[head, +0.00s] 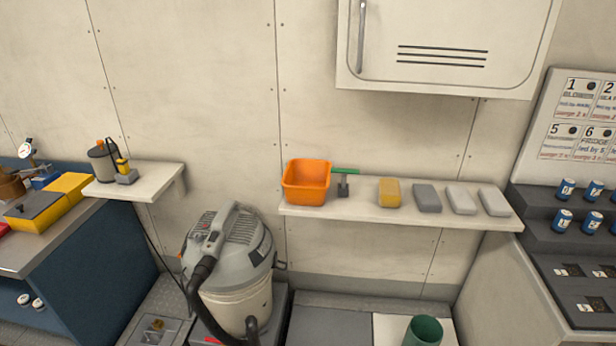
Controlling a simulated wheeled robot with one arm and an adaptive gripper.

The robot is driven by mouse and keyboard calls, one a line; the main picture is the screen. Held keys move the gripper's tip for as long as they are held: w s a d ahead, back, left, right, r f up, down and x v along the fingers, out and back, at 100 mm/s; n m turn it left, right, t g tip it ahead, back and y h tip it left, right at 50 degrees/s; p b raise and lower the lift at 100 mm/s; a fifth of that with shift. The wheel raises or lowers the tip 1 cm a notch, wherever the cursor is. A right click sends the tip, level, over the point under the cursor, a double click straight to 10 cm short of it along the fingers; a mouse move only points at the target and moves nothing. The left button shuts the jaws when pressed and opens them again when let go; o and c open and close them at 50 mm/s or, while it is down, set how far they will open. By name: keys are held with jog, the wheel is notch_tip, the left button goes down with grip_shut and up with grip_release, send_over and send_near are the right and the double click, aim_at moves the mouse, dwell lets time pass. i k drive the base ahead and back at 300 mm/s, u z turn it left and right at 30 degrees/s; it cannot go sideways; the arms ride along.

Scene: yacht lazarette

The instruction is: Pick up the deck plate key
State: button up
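I cannot surely pick out the deck plate key in the head view. A small dark grey T-shaped tool (343,187) lies on the right wall shelf, beside an orange bin, with a green bar (346,171) behind it. A small brass-coloured piece (157,325) sits on a grey plate low at the left, too small to identify. My gripper is not in view.
The right shelf (300,211) holds the orange bin (306,181), a yellow block (389,192) and several grey blocks (426,197). A wet vacuum (230,260) stands below. A white cabinet (440,45) hangs above. A green cup (424,331) stands low at the front.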

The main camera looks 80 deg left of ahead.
aim_at(344, 172)
jog(key=u, duration=3.75)
jog(key=i, duration=0.7)
jog(key=u, duration=0.2)
